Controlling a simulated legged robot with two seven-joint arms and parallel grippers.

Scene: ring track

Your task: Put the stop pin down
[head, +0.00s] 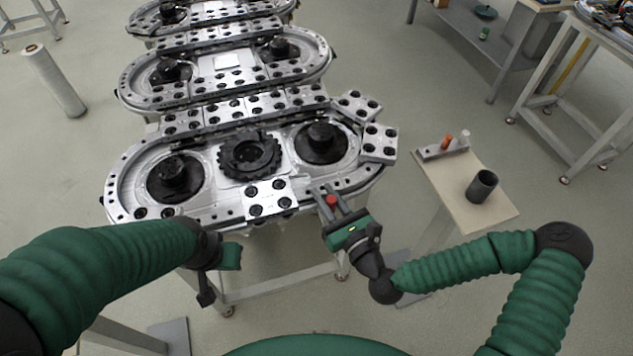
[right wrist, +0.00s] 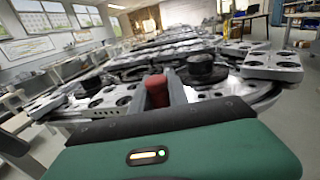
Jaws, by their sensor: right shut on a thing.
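The stop pin, with a red head (head: 331,200), is between the fingers of my right gripper (head: 329,197). My right gripper is shut on it, at the front right edge of the nearest ring track (head: 115,190). In the right wrist view the red pin (right wrist: 157,91) stands upright between the fingers, with the track behind it. The pin's lower end is hidden, so I cannot tell whether it touches anything. My left gripper (head: 219,275) hangs in front of the track at the lower left, away from the pin. Its fingertips are not clear.
A small side table (head: 490,205) at the right carries a dark cup (head: 482,186) and a holder (head: 432,152) with an orange and a white piece. Black hubs (head: 320,142) and a toothed wheel (head: 249,155) sit inside the track. More tracks lie behind.

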